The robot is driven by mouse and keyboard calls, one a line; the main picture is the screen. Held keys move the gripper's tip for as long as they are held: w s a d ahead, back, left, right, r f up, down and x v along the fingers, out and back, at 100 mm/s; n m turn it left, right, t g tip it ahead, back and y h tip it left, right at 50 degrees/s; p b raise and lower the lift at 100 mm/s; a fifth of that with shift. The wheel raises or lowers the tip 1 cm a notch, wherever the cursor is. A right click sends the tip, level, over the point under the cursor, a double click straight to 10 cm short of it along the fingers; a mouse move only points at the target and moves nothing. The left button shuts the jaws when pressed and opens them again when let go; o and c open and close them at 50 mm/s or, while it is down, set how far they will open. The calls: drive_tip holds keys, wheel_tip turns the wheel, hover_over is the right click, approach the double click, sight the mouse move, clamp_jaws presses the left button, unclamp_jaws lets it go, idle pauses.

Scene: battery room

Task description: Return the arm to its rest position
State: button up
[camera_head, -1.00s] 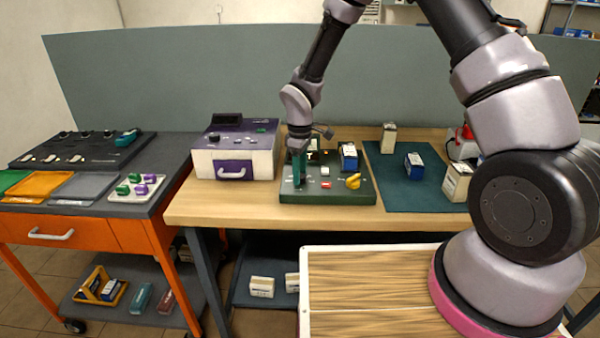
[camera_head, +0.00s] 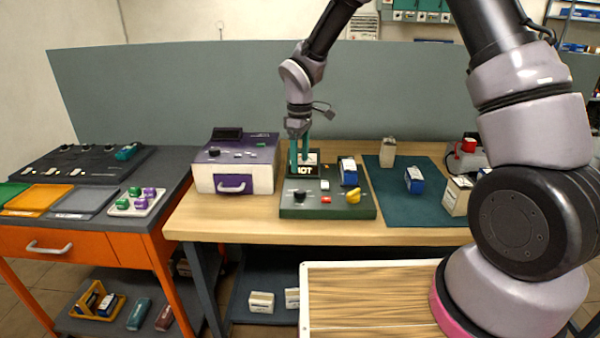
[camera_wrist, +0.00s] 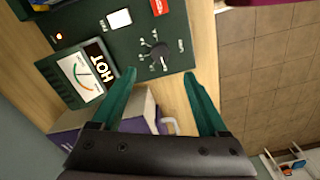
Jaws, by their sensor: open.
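My gripper (camera_head: 300,148) is above the back left part of the green control panel (camera_head: 335,211) on the wooden table, its fingers pointing down. In the wrist view my gripper (camera_wrist: 160,85) has its two green fingers spread, with nothing between them. The panel (camera_wrist: 130,45) there shows a black rotary knob (camera_wrist: 160,53), a meter (camera_wrist: 82,78) and a lit "HOT" sign (camera_wrist: 102,62). In the head view the knob (camera_head: 299,195) and the HOT sign (camera_head: 304,171) are below the fingers. My arm reaches over the table from the right.
A purple and white box (camera_head: 235,165) stands left of the panel. A blue and white block (camera_head: 347,171) and a yellow knob (camera_head: 352,195) are on the panel. A teal mat (camera_head: 400,205) with several blocks lies right. An orange cart (camera_head: 90,247) stands left.

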drive_tip(key=shift+r, duration=0.6)
drive_tip(key=s+d+r+m+t, duration=0.2)
drive_tip(key=s+d+r+m, duration=0.15)
drive_tip(key=d+r, duration=0.55)
drive_tip(key=s+d+r+m+t, duration=0.15)
drive_tip(key=d+r+m, duration=0.4)
drive_tip(key=r, duration=0.55)
drive_tip(key=s+d+r+m+t+y, duration=0.1)
drive_tip(key=s+d+r+m, duration=0.3)
drive_tip(key=s, duration=0.4)
drive_tip(key=s+d+r+m+t+y, duration=0.1)
drive_tip(key=s+d+r+m+t, duration=0.1)
drive_tip(key=s+d+r+m, duration=0.2)
drive_tip(key=s+d, duration=0.2)
drive_tip(key=s, duration=0.1)
drive_tip(key=shift+s+r+t, duration=0.2)
drive_tip(key=shift+s+t, duration=0.15)
